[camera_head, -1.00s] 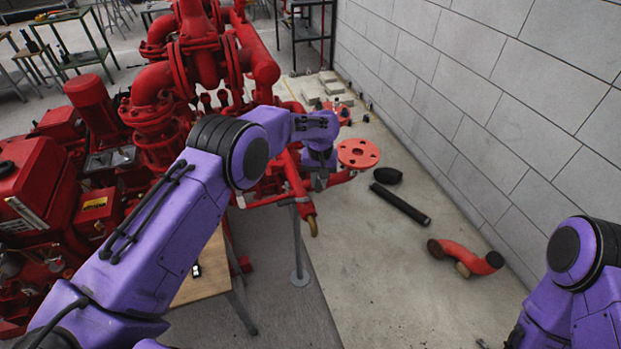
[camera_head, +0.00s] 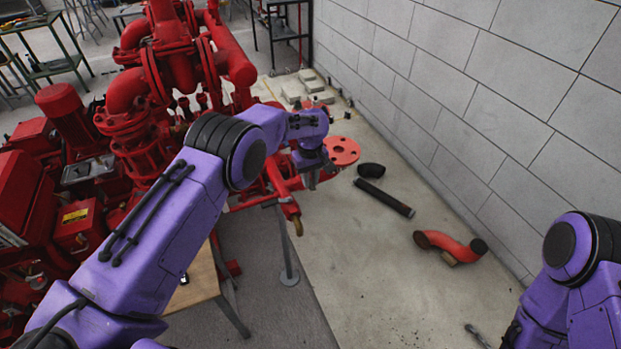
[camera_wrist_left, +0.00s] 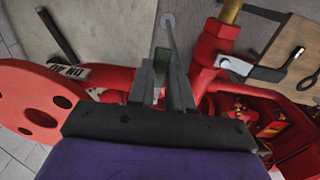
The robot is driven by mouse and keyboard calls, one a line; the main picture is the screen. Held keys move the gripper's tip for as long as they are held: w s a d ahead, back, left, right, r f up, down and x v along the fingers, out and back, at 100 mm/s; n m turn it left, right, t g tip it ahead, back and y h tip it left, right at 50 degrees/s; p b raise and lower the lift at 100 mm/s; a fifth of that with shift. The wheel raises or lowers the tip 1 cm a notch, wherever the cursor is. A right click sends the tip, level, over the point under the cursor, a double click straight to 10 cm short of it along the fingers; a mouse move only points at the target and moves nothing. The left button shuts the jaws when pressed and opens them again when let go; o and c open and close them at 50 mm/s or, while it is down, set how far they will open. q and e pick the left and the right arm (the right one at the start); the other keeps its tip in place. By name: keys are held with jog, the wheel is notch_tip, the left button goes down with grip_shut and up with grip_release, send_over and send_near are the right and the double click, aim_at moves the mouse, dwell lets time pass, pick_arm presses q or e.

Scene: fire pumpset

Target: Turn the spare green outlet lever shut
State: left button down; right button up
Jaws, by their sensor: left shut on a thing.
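My left gripper (camera_head: 312,183) reaches over the red outlet pipework, just left of a round red flange (camera_head: 341,150). It also shows in the left wrist view (camera_wrist_left: 160,80), with its two grey fingers close together and shut on the outlet lever. The flange lies at the left of the wrist view (camera_wrist_left: 40,115). A red pipe end with a brass tip (camera_wrist_left: 230,12) stands right of the fingers. My right arm shows at the lower right of the head view, its gripper out of frame.
The red pumpset (camera_head: 160,90) fills the left. A wooden table (camera_head: 198,285) and a thin metal stand (camera_head: 285,245) are below the outlet. On the floor lie a black pipe (camera_head: 385,198) and a red elbow pipe (camera_head: 450,246). A block wall (camera_head: 480,100) bounds the right.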

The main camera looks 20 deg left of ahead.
pick_arm(q)
jog(key=shift+f, duration=0.1)
jog(key=c, duration=1.1)
grip_release()
jog(key=shift+o, duration=0.4)
jog(key=shift+w+a+f, duration=0.1)
jog(key=shift+w, duration=0.05)
notch_tip(320, 180, up, 11)
jog(key=b, duration=0.2)
jog(key=shift+f, duration=0.2)
jog(key=shift+f, duration=0.1)
